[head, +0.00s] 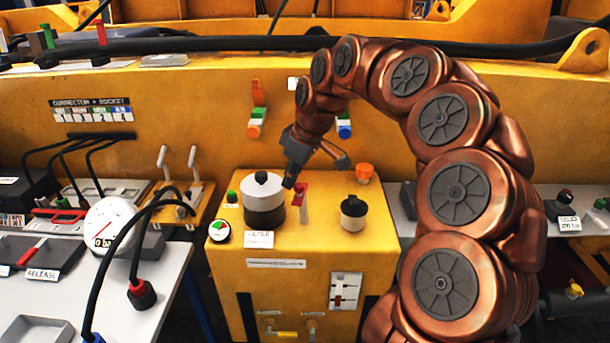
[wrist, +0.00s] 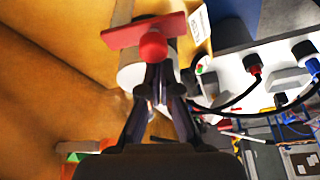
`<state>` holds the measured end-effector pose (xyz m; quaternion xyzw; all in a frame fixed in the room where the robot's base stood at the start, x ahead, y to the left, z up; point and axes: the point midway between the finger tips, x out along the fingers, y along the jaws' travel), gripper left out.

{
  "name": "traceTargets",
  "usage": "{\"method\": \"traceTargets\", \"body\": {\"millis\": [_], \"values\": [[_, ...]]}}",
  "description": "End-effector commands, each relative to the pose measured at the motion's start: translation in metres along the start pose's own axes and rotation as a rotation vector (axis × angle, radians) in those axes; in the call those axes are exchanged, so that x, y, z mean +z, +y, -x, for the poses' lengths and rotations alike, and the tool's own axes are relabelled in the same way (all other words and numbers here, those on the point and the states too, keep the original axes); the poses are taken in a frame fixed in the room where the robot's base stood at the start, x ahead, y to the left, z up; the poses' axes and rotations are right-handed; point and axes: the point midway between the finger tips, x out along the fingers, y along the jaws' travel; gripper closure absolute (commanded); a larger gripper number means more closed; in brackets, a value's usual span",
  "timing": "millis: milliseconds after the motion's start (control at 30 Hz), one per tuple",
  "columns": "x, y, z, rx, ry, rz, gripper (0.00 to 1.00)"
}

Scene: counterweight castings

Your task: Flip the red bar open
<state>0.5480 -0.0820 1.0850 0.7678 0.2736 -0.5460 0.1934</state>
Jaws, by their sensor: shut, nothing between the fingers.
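The red bar (head: 300,189) stands on the yellow cabinet top, just right of the white-lidded filter canister (head: 263,190). In the wrist view the red bar (wrist: 127,34) lies across the top, with a round red knob (wrist: 152,46) on its near side. My gripper (head: 289,182) is shut and empty, pointing down between the canister and the bar. In the wrist view its fingertips (wrist: 156,72) are close together just below the red knob. I cannot tell whether they touch it.
A white gauge (head: 111,224) with black cables stands on the left table. The yellow beam rises behind.

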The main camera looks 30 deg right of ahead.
Motion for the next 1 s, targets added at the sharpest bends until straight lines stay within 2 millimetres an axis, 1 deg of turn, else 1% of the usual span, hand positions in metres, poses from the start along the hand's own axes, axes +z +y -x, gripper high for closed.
{"method": "traceTargets", "body": {"millis": [267, 500, 1000], "values": [[0.007, -0.001, 0.001, -0.06, 0.001, 0.175, 1.0], [0.011, -0.001, 0.003, -0.056, 0.001, 0.167, 1.0], [0.013, 0.0, 0.005, -0.055, 0.0, 0.164, 1.0]]}}
